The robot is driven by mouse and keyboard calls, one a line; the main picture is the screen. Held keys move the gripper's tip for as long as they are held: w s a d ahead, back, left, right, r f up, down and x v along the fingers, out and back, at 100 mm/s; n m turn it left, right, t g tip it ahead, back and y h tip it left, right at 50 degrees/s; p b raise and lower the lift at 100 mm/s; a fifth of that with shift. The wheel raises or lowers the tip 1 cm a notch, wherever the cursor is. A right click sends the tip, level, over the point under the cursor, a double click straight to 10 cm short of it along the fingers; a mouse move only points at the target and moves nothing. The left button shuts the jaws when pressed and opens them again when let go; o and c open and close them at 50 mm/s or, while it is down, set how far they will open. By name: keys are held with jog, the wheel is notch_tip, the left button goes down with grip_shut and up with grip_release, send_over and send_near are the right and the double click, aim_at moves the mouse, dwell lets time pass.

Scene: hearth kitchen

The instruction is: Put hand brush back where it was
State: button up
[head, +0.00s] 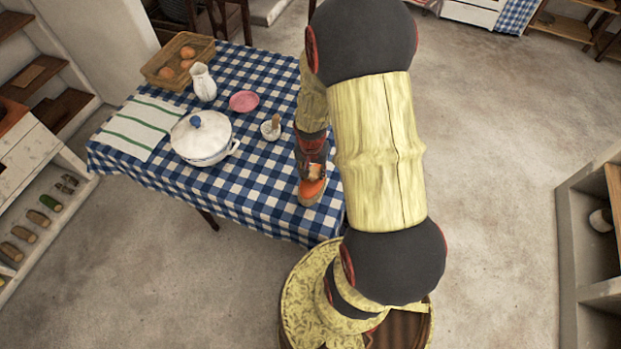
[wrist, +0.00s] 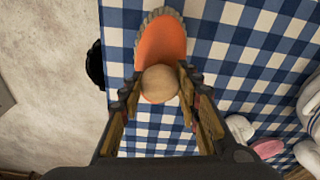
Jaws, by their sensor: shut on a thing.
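The hand brush has an orange body with pale bristles around its rim and a round wooden knob. In the wrist view the hand brush (wrist: 160,40) is between my fingers, with its knob toward the camera. My gripper (wrist: 158,85) is shut on the knob. In the head view my gripper (head: 312,160) points down over the right part of the table, and the orange brush (head: 312,191) shows below it. My arm hides part of the table's right side. I cannot tell whether the bristles touch the cloth.
The table has a blue checked cloth (head: 250,200). On it are a white lidded pot (head: 203,140), a small mortar (head: 270,128), a pink plate (head: 243,101), a white jug (head: 203,83), a basket (head: 178,62) and a striped towel (head: 140,127). The cloth is clear between pot and brush.

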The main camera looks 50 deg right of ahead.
jog(key=shift+w+f, duration=0.15)
jog(key=shift+f, duration=0.1)
jog(key=shift+w+f+b, duration=0.15)
jog(key=shift+f+b, duration=0.1)
jog(key=shift+f, duration=0.65)
jog(key=shift+w+f+b, duration=0.1)
jog(key=shift+f+b, duration=0.1)
jog(key=shift+f, duration=0.65)
jog(key=shift+f, duration=0.2)
jog(key=o, duration=1)
jog(key=shift+r, duration=0.15)
